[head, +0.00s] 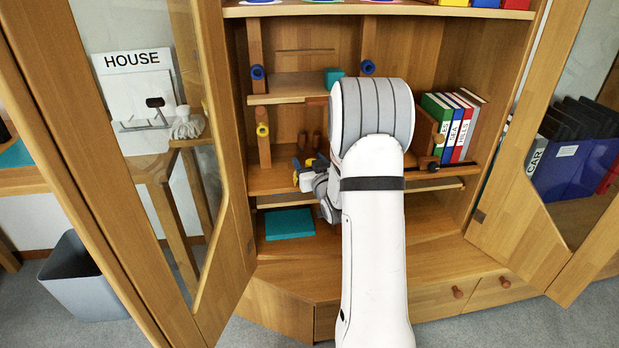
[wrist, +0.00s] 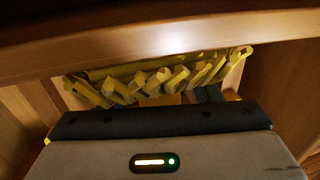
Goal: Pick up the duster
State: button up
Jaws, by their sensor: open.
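In the wrist view a yellow thing with a row of chunky strands, which looks like the duster (wrist: 165,78), lies just beyond the dark front edge of my gripper (wrist: 165,103), under a wooden board. In the head view my gripper (head: 306,173) reaches into the cabinet at the middle shelf, left of my forearm. Yellow and blue parts show there, too small to tell apart. My gripper is open; its fingertips are mostly hidden in the wrist view, and I cannot tell whether the duster is between them.
The wooden shelf (head: 270,181) runs close around my gripper, with a upper board (head: 285,91) above. A teal block (head: 334,77) sits on that board. Upright books (head: 452,127) stand at right. A teal slab (head: 289,224) lies below. Open cabinet doors flank both sides.

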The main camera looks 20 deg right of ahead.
jog(key=shift+c, duration=0.5)
jog(key=c, duration=1)
notch_tip(320, 180, up, 10)
jog(key=p, duration=0.3)
jog(key=o, duration=0.5)
jog(key=c, duration=0.6)
